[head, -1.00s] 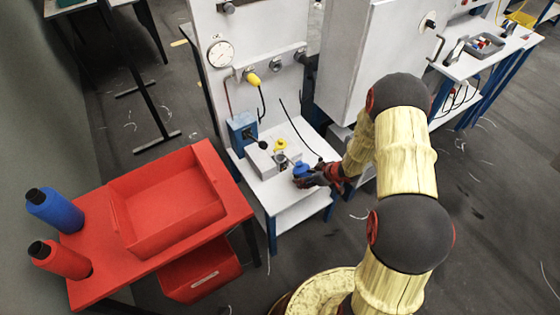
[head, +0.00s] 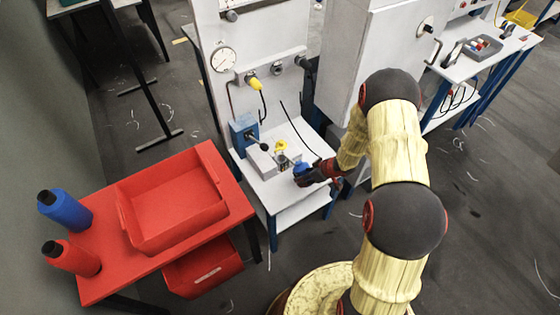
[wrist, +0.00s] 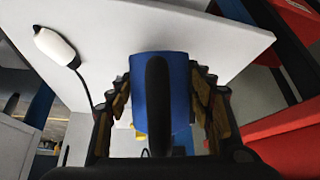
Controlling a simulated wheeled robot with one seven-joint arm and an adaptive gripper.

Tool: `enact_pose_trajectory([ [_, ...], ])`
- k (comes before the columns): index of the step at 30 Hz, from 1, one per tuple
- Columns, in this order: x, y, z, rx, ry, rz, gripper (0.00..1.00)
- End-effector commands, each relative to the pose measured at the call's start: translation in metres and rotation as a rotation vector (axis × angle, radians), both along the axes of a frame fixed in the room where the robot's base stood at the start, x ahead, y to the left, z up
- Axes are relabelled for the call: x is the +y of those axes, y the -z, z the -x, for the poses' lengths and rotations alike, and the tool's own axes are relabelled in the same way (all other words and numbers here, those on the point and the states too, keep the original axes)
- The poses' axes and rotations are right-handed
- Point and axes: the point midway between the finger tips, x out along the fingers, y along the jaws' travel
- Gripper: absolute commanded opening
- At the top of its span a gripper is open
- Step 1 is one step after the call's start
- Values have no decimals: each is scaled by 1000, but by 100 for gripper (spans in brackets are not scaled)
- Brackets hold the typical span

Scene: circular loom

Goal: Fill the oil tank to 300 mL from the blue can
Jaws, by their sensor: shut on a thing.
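The blue can (head: 301,169) is at my gripper (head: 312,174), over the front right part of the white shelf in the head view. In the wrist view the blue can (wrist: 180,90) with its black handle stands between the fingers of my gripper (wrist: 160,105), which is shut on it. A small grey and white unit with a yellow cap (head: 281,145) stands just left of and behind the can; I cannot tell for sure that this is the oil tank. Any level marks are too small to read. The can's spout is hidden.
A blue box with a black-knobbed lever (head: 246,133) stands at the shelf's (head: 285,192) left. A gauge (head: 223,60) is on the panel above. A red table (head: 100,285) with a red tray (head: 174,241) and two bottles is at the left. A dark cable hangs behind the can.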

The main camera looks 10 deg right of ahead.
Motion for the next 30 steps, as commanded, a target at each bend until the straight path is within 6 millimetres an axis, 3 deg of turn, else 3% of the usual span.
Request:
enact_pose_trajectory([
  [30, -1, -11, 0, 55, 0, 39, 0],
])
